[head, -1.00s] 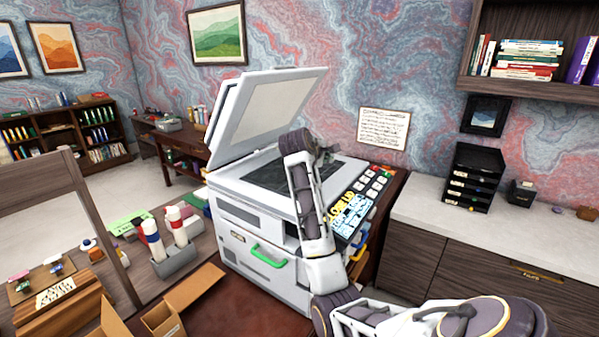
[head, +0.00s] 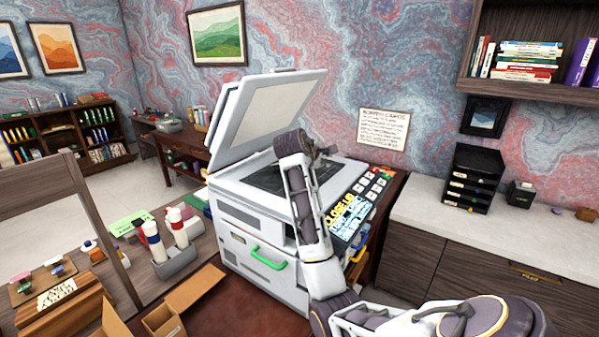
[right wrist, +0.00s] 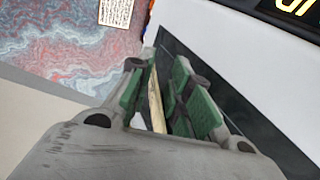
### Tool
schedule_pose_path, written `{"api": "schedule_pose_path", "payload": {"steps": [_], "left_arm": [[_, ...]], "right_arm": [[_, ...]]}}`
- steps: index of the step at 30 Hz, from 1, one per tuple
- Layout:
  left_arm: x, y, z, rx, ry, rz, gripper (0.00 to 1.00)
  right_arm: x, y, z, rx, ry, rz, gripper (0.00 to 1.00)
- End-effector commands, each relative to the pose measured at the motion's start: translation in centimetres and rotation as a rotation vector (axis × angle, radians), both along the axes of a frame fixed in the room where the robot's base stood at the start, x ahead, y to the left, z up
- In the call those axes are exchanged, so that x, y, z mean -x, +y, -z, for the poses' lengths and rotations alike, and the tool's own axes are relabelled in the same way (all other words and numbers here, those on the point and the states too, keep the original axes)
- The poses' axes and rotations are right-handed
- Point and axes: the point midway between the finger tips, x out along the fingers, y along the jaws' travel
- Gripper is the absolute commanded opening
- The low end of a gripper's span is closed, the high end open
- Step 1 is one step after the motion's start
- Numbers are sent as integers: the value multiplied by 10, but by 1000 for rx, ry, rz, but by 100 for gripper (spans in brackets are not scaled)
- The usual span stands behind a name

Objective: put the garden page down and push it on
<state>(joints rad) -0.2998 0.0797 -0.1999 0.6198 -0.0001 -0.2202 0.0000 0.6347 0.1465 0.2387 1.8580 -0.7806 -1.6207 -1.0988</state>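My right gripper (head: 326,153) is over the dark glass (head: 268,178) of a white copier (head: 236,216), whose lid (head: 268,108) stands raised. In the right wrist view its green-padded fingers (right wrist: 157,95) are close together with a thin cream strip (right wrist: 156,106) edge-on between them. The strip looks like the edge of the garden page; its printed face is hidden. In the head view the arm hides what the fingers hold, and I cannot tell whether it touches the glass. My left gripper is not in view.
The copier's button panel (head: 352,211) is to the right of the glass. A counter (head: 440,212) with a black tray stack (head: 474,177) stands further right. Open cardboard boxes (head: 190,290) and a grey bottle caddy (head: 176,262) are at the lower left. The raised lid bounds the glass on the left.

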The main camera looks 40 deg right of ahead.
Motion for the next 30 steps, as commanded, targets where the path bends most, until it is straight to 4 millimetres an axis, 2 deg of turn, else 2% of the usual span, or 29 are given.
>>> {"api": "schedule_pose_path", "payload": {"steps": [21, 30], "left_arm": [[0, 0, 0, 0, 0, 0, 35], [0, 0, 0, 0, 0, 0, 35]], "right_arm": [[17, 42, -25, 1, -1, -1, 20], [18, 45, -26, -1, 0, 0, 20]]}}
